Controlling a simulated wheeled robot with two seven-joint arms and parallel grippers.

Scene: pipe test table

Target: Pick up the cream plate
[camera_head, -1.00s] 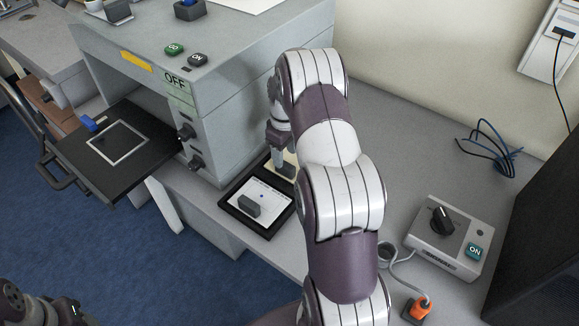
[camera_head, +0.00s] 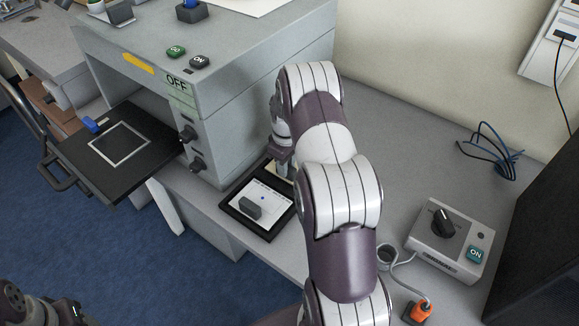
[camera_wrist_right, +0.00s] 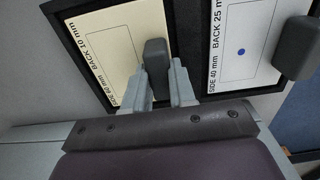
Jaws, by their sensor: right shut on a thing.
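The cream plate (camera_wrist_right: 112,42), with printed lettering and a grey block handle (camera_wrist_right: 156,65), shows in the right wrist view. It lies in a black-framed recess. My right gripper (camera_wrist_right: 162,88) is shut on the handle, one finger on each side. In the head view my right gripper (camera_head: 281,158) is over the far part of the black frame, and my arm hides most of the cream plate. No clear gap shows between plate and frame. Part of my left arm shows at the bottom left corner of the head view; its jaws are not clear.
A white plate (camera_head: 262,199) with a blue dot and grey handle lies nearer in the black frame. A grey cabinet (camera_head: 150,70) stands close left, with an open black tray (camera_head: 85,165). A control box (camera_head: 447,240) and orange plug (camera_head: 420,308) are at right.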

